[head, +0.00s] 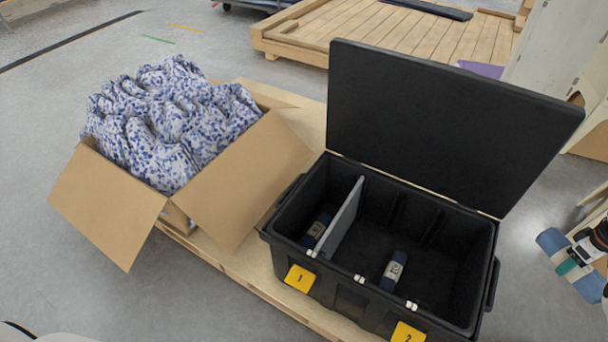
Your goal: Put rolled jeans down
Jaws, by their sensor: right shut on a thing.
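The rolled jeans (551,241) are a blue roll with a pale band, at the right edge in the head view. My right gripper (572,262) is shut on the roll near its middle, to the right of the black box and apart from it. The open black box (376,300) has a grey divider (341,217). One dark blue roll (316,230) lies in the left compartment, by yellow label 1 (299,278). Another dark blue roll (392,271) lies in the right compartment, by label 2 (408,332).
The box's raised lid (450,120) stands up behind it. A cardboard box (107,204) heaped with blue-and-white patterned cloth (172,118) stands to the left. Both are on a wooden platform (232,268). The right compartment has bare floor around its roll.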

